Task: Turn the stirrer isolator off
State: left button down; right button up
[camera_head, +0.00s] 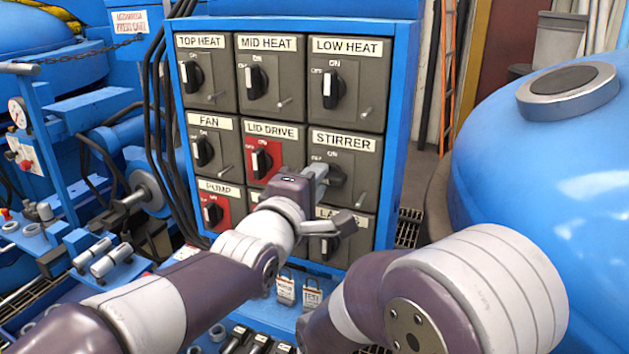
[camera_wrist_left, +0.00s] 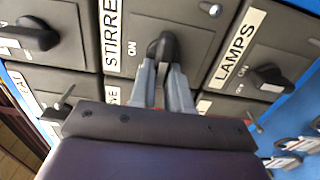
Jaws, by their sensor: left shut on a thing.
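The stirrer isolator is a grey box labelled STIRRER (camera_head: 345,142) in the right column, middle row of the blue-framed panel. Its black rotary knob (camera_head: 338,175) has ON and OFF marks above it. My left gripper (camera_head: 322,173) is at this knob, its grey fingers shut on it. In the left wrist view the two fingers (camera_wrist_left: 165,80) reach up to the black knob (camera_wrist_left: 164,46), one on each side.
Neighbouring isolators include LOW HEAT (camera_head: 334,88) above, LID DRIVE (camera_head: 263,160) to the left and partly hidden LAMPS (camera_head: 341,240) below. A large blue vessel (camera_head: 560,150) stands at right. Black cables run down the panel's left side.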

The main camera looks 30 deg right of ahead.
pick_arm(q)
jog(key=c, duration=1.1)
grip_release()
jog(key=shift+d, duration=0.15)
jog(key=v, duration=1.2)
jog(key=shift+s+a, duration=0.2)
jog(key=shift+a, duration=0.15)
